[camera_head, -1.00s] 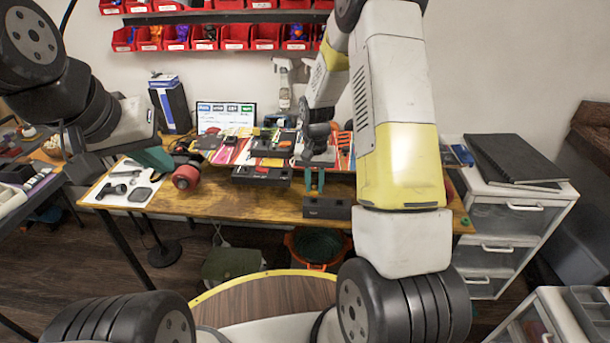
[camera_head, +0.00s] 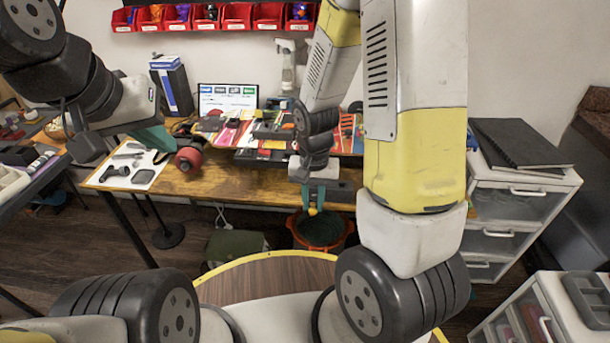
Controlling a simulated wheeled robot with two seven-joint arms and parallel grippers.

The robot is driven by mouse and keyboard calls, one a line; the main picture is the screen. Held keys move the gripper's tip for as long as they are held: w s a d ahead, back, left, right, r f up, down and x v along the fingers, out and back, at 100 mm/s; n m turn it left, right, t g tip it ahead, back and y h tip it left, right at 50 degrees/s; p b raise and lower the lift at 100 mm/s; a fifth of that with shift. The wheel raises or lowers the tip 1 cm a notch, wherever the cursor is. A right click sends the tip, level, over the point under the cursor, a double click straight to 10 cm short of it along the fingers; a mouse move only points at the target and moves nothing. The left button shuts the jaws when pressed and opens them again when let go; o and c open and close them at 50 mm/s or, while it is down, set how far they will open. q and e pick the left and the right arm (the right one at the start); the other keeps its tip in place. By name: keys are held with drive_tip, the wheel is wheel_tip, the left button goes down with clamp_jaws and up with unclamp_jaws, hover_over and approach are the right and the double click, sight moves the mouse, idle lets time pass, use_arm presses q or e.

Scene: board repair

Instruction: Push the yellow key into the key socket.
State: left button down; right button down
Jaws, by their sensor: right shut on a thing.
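My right gripper (camera_head: 314,201) reaches down in front of the table's front edge, with its teal fingers shut on the small yellow key (camera_head: 313,211). Only a little of the key shows, at the fingertips. A dark block (camera_head: 343,192) stands at the table's front edge, partly hidden behind the gripper. I cannot tell whether the key touches it. I cannot make out the key socket; my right arm covers part of the work area. My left gripper (camera_head: 155,138) hangs over the table's left end, away from the key; its opening is unclear.
The wooden table (camera_head: 225,185) carries dark modules, coloured strips and a red roll (camera_head: 189,160). A white sheet with tools (camera_head: 127,166) lies at the left. A monitor (camera_head: 228,97) stands behind. White drawers (camera_head: 518,205) stand right. The front middle tabletop is fairly clear.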

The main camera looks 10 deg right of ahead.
drive_tip(key=shift+r, duration=0.1)
drive_tip(key=shift+r, duration=0.5)
drive_tip(key=shift+w, duration=0.1)
